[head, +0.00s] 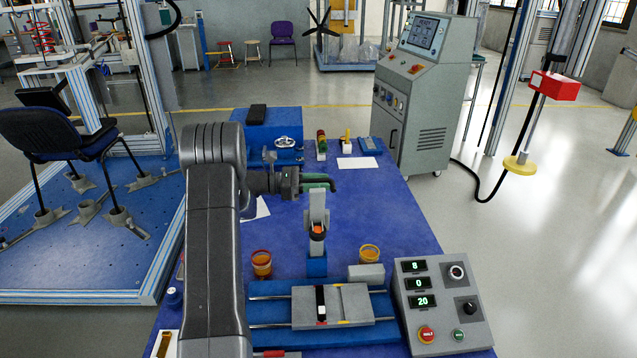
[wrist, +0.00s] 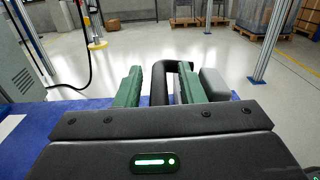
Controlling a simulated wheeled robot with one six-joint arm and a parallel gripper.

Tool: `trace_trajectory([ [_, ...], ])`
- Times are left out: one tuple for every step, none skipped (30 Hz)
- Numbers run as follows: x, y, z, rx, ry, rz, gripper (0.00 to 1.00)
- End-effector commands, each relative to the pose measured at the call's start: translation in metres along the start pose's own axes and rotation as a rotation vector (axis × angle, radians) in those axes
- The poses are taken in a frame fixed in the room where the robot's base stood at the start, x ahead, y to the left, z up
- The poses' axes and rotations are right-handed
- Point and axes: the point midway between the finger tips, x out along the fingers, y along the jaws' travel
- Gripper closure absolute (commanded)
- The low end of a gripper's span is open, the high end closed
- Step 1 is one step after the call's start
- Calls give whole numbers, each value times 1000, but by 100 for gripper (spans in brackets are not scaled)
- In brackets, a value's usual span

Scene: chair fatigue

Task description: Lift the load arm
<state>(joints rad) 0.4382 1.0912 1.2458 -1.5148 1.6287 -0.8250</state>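In the head view, a light grey upright piece (head: 318,212) with an orange part near its middle stands on a blue base; I take it to be the load arm. My gripper (head: 326,183), with green fingers, points right at the top of this piece. In the wrist view, my gripper (wrist: 160,90) is open, with a black bent bar (wrist: 159,82) between its fingers. The bar curves over to the right behind the right finger. A gap shows on the left side of the bar; contact on the right is unclear. A grey block (wrist: 214,84) sits just right of the right finger.
A sliding fixture (head: 345,303) and a control box (head: 441,305) with displays and buttons are at the table's front. Two orange cups (head: 261,265) (head: 369,254) flank the blue base. A grey console (head: 425,95) stands beyond the table. The blue table (head: 400,225) is clear to the right.

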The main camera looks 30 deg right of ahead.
Motion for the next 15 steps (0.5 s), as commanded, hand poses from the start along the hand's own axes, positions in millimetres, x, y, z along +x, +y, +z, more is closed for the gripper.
trace_trajectory([
  [0,0,0,0,0,0,74],
  [0,0,0,0,0,0,80],
  [0,0,0,0,0,0,87],
  [0,0,0,0,0,0,93],
  [0,0,0,0,0,0,99],
  [0,0,0,0,0,0,100],
  [0,0,0,0,0,0,100],
  [0,0,0,0,0,0,100],
  [0,0,0,0,0,0,100],
  [0,0,0,0,0,0,100],
  [0,0,0,2,0,0,100],
  [0,-2,0,7,0,0,100],
  [0,-4,0,14,0,0,100],
  [0,-6,-1,23,0,0,100],
  [0,-11,-2,38,0,0,100],
])
